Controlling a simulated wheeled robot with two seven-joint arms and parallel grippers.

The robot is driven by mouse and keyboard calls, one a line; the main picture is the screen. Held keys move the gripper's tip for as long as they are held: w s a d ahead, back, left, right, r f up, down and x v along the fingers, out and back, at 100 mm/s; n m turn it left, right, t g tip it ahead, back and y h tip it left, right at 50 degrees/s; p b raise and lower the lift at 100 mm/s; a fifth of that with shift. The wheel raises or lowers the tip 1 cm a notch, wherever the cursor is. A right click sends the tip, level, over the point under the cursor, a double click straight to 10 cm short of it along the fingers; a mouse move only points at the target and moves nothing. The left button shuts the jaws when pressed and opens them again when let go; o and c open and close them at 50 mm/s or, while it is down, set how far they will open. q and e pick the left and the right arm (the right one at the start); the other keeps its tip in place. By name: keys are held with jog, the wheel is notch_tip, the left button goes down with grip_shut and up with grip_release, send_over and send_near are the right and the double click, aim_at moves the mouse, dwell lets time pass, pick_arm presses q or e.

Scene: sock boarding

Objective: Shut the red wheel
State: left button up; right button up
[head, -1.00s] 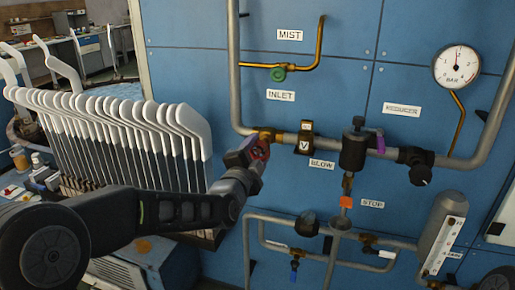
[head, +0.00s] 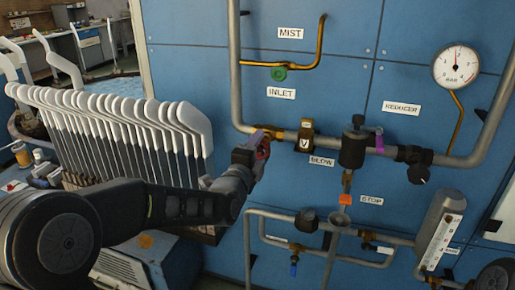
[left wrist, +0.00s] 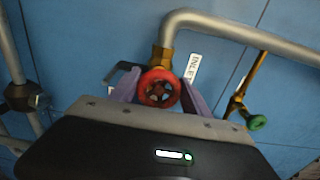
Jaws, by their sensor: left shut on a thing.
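The red wheel (left wrist: 160,87) is a small round handwheel on a brass valve (left wrist: 162,56) at the bend of the grey inlet pipe. In the left wrist view it sits between the two purple fingers of my left gripper (left wrist: 158,92), one finger on each side. In the head view my left gripper (head: 258,152) is at the valve below the INLET label, shut on the wheel and covering most of it. My right gripper is not in view.
A green wheel (head: 278,73) on a thin brass pipe is above, under the MIST label. A pressure gauge (head: 456,67) hangs at the upper right. A rack of white-topped sock boards (head: 130,115) stands left, close to my left arm.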

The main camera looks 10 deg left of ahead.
pick_arm(q)
jog(key=shift+f, duration=0.15)
jog(key=o, duration=1.4)
jog(key=s, duration=0.7)
jog(key=shift+s+a, duration=0.25)
jog(key=shift+s, duration=0.15)
